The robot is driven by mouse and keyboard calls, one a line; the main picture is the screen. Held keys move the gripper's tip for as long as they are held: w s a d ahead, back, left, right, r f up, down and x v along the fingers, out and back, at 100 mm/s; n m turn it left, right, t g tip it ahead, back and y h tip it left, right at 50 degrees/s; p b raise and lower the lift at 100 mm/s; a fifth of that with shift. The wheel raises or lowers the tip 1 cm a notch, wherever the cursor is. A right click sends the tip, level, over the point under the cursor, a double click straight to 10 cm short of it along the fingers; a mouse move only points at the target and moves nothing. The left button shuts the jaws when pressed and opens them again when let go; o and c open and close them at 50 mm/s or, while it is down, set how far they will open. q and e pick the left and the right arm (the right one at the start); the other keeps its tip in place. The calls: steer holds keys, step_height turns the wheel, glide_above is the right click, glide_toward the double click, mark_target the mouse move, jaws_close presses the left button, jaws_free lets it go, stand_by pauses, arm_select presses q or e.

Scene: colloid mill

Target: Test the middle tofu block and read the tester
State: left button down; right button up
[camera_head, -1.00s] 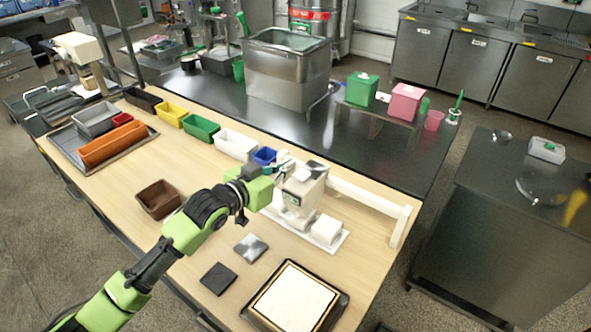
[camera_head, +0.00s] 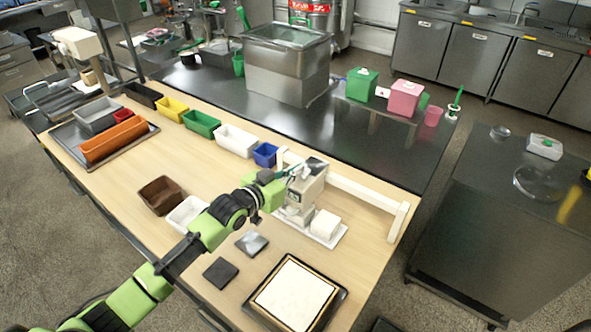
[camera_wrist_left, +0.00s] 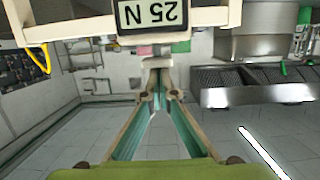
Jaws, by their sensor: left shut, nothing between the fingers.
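The white tester (camera_head: 314,188) stands on a white base plate toward the right of the wooden table. Its display (camera_wrist_left: 155,13) shows upside down at the top of the left wrist view and seems to read 25 N. A white tofu block (camera_head: 325,225) sits at the right front of the base plate, apart from the tester's column. I cannot tell whether it is the middle one. My left gripper (camera_head: 302,172) is at the tester's upper part, its fingers shut and empty; whether they touch it is unclear. The fingertips (camera_wrist_left: 158,68) meet just below the display. My right gripper is not in view.
A framed white slab (camera_head: 295,293), a dark square (camera_head: 220,271) and a grey square plate (camera_head: 252,243) lie in front. A brown bin (camera_head: 161,196) and a white bin (camera_head: 187,213) stand left of my arm. A white rail (camera_head: 365,193) runs behind the tester.

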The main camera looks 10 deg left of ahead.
arm_select(q)
step_height(320, 180, down, 2)
steer(key=shift+b, duration=0.55)
steer(key=shift+s+f, duration=0.1)
steer(key=shift+f, duration=0.1)
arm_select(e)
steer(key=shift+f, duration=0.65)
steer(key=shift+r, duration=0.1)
arm_select(q)
step_height(320, 180, up, 4)
steer(key=p, duration=0.3)
steer(key=shift+r+p, duration=0.15)
steer(key=shift+p, duration=0.15)
steer(key=b+v, duration=0.2)
steer(key=v, duration=0.8)
steer(key=shift+b, duration=0.4)
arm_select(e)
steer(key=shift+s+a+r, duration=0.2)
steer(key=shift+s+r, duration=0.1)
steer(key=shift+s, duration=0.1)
arm_select(q)
steer(key=shift+r, duration=0.1)
